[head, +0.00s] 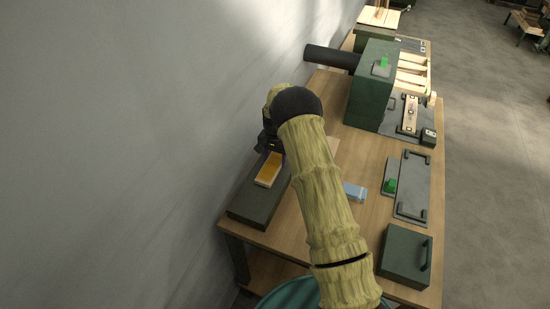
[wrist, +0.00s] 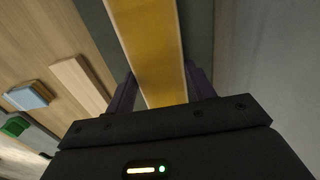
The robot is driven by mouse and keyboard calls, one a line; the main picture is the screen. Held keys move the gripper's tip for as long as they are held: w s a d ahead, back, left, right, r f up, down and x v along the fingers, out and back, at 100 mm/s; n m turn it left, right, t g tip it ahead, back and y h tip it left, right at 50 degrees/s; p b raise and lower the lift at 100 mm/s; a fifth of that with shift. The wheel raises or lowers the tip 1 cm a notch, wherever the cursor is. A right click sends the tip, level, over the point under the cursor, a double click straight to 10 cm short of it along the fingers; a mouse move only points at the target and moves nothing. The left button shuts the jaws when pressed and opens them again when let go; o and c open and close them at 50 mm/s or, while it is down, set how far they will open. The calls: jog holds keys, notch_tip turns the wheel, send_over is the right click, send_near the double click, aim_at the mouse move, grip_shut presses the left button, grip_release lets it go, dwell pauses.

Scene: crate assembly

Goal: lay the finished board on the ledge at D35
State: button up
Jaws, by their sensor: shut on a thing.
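The finished board (head: 268,170) is a narrow piece with an orange-yellow face and pale wooden edges. My gripper (wrist: 160,92) is shut on it, with a dark finger at each side; the board also fills the upper middle of the wrist view (wrist: 150,45). In the head view my gripper (head: 268,143) is at the board's far end, partly hidden by my arm. The long dark green ledge (head: 250,212) lies under the board, along the wall side of the bench; it also shows in the wrist view (wrist: 200,30). I cannot tell whether board and ledge touch. No D35 label is readable.
The wooden bench (head: 365,165) carries a green machine housing (head: 370,95), a light blue block (head: 354,191), a grey plate with handles (head: 412,185) and a green lidded box (head: 404,255). A loose pale wood piece (wrist: 82,85) lies beside the ledge. The grey wall is close.

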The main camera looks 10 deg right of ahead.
jog(key=shift+f, duration=0.25)
dwell(0.9)
jog(key=o, duration=1.1)
jog(key=shift+r+p, duration=1.95)
jog(key=shift+r, duration=2.05)
